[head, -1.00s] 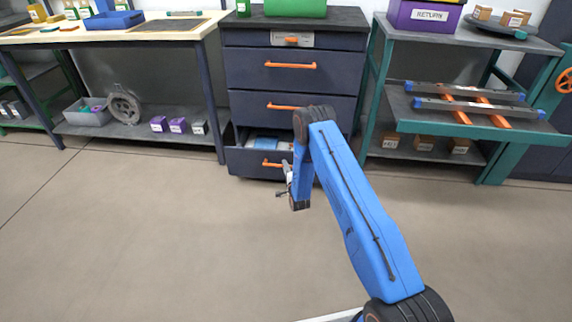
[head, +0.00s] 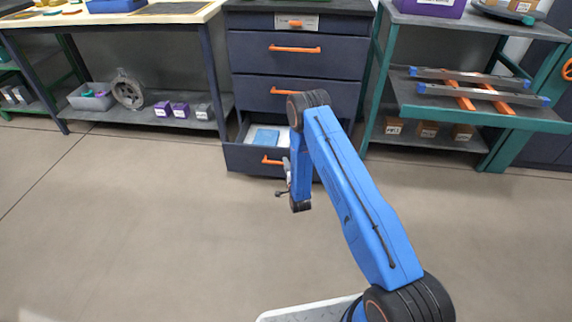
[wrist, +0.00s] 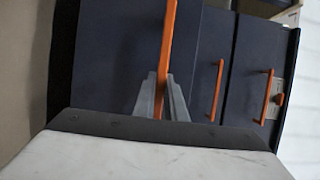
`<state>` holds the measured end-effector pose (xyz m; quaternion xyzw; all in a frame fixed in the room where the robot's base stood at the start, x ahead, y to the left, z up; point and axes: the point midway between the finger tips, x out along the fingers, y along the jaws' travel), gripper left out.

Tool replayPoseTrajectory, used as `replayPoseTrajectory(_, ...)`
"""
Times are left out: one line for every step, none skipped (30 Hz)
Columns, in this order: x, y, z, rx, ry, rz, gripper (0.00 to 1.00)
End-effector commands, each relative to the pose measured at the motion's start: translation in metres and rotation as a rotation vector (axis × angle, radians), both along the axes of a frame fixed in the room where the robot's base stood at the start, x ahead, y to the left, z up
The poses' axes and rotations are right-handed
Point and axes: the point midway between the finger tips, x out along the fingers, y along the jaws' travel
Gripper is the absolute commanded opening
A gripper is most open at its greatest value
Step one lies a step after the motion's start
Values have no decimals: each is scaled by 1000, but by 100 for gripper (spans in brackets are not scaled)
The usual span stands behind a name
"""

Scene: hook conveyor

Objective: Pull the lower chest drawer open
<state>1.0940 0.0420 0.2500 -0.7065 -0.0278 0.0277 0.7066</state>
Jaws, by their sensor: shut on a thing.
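The dark blue chest (head: 296,55) stands at the back centre with orange bar handles. Its lower drawer (head: 242,160) is pulled out, and a light blue item (head: 264,137) shows inside. My gripper (head: 288,172) is at the right part of the lower drawer's orange handle (head: 270,160). In the wrist view the two grey fingers of my gripper (wrist: 161,98) are closed around the orange handle (wrist: 168,40). My arm hides the drawer's right part in the head view. The drawers above are shut.
A workbench (head: 130,15) with a lower shelf stands to the left. A green-framed rack (head: 470,113) with a shelf of bars and small boxes stands to the right. The floor in front of the chest is clear.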

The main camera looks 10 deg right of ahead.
Motion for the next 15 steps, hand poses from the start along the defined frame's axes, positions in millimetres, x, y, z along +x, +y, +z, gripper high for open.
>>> replayPoseTrajectory(0,0,-1,0,2,-1,0)
replayPoseTrajectory(0,0,-1,0,2,0,0)
replayPoseTrajectory(0,0,-1,0,2,0,20)
replayPoseTrajectory(0,0,-1,0,2,0,28)
replayPoseTrajectory(0,0,-1,0,2,0,30)
replayPoseTrajectory(0,0,-1,0,1,0,30)
replayPoseTrajectory(0,0,-1,0,1,0,30)
replayPoseTrajectory(0,0,-1,0,1,0,30)
replayPoseTrajectory(0,0,-1,0,1,0,30)
replayPoseTrajectory(0,0,-1,0,1,0,30)
replayPoseTrajectory(0,0,0,0,1,0,30)
replayPoseTrajectory(0,0,0,0,1,0,30)
replayPoseTrajectory(0,0,0,0,1,0,30)
replayPoseTrajectory(-1,0,0,0,1,0,30)
replayPoseTrajectory(-2,0,-1,0,1,0,30)
